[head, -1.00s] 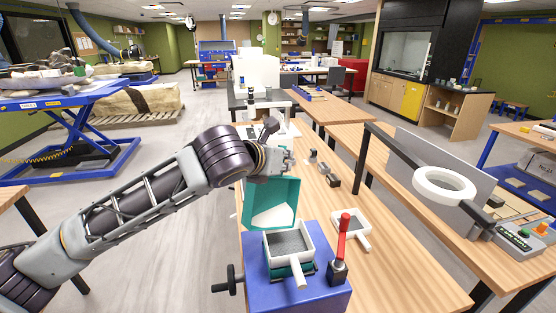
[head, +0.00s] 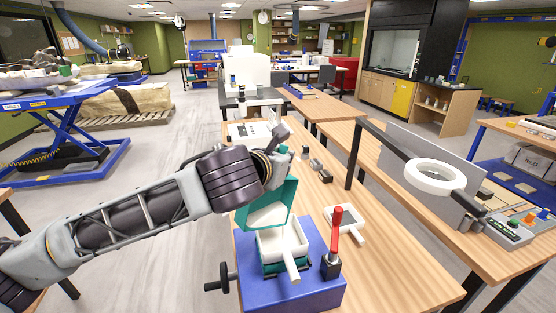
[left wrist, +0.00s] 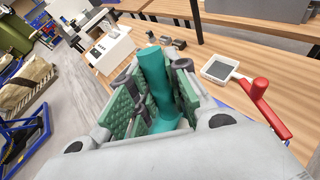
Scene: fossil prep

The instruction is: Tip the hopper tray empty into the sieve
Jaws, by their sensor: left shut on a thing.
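The teal hopper tray (head: 284,196) is tilted steeply just above and behind the sieve, with its pale inside facing the front. My left gripper (head: 274,166) is shut on it; the left wrist view shows the green finger pads (left wrist: 152,100) around its teal round handle (left wrist: 157,78). The white square sieve (head: 293,268) sits on a blue stand, its handle pointing to the front. The tray's lower edge overlaps the sieve's back rim in the picture; I cannot tell whether they touch. The sieve's inside looks pale. My right gripper is out of view.
The blue stand (head: 318,290) carries a red-handled lever (head: 336,232) right of the sieve and a crank (head: 221,281) at its left. A second white sieve (head: 353,233) lies on the bench to the right. Small dark parts (head: 320,170) lie farther back.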

